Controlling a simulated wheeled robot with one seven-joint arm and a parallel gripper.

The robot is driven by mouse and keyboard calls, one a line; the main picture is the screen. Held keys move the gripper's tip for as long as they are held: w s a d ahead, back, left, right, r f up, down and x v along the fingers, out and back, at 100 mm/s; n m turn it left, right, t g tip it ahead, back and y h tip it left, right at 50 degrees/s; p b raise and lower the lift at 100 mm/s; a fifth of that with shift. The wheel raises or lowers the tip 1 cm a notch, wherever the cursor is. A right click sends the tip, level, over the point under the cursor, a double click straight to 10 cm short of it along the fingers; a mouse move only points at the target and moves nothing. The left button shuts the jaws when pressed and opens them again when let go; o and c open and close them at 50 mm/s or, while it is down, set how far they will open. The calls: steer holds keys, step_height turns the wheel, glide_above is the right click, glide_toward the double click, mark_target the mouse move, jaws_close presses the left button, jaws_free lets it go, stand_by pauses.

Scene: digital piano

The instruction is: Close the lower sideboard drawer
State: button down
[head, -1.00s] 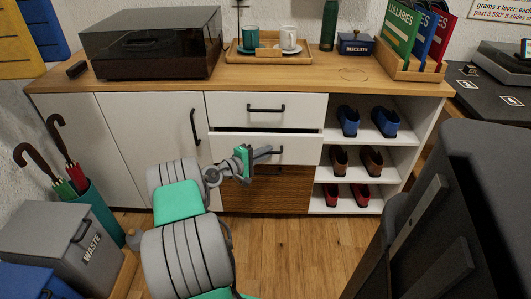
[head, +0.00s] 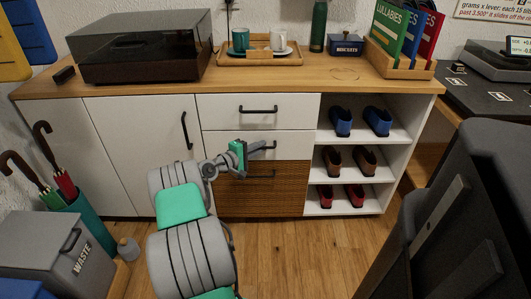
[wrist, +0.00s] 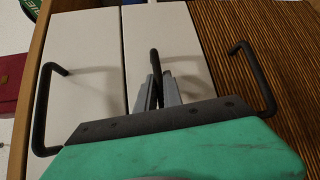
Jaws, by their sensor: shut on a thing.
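The lower white sideboard drawer (head: 290,152) sits under the upper white drawer (head: 225,110) in the head view. Its front looks flush with the upper one, with only a thin seam between them. My gripper (head: 262,147) is at its front, shut on the dark bar handle (wrist: 153,62), which stands between the two grey fingers in the wrist view. The lower drawer's white front (wrist: 195,60) also shows there, beside the upper drawer's front (wrist: 90,65). The fingers and green gripper body hide part of the handle and front.
A brown woven front (head: 270,195) with its own handle (wrist: 255,75) lies directly below. Open shelves with shoes (head: 340,160) stand to the right, white cupboard doors (head: 140,150) to the left. A waste bin (head: 60,255) and a dark chair-like object (head: 450,220) flank the floor.

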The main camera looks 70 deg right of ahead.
steer(key=c, duration=1.8)
jaws_free()
steer(key=shift+w+d+r, duration=0.1)
steer(key=shift+w, duration=0.05)
steer(key=shift+o, duration=0.2)
steer(key=f+p+v, duration=0.1)
steer(key=p+v, duration=0.1)
steer(key=v, duration=0.5)
steer(key=shift+a+r, duration=0.45)
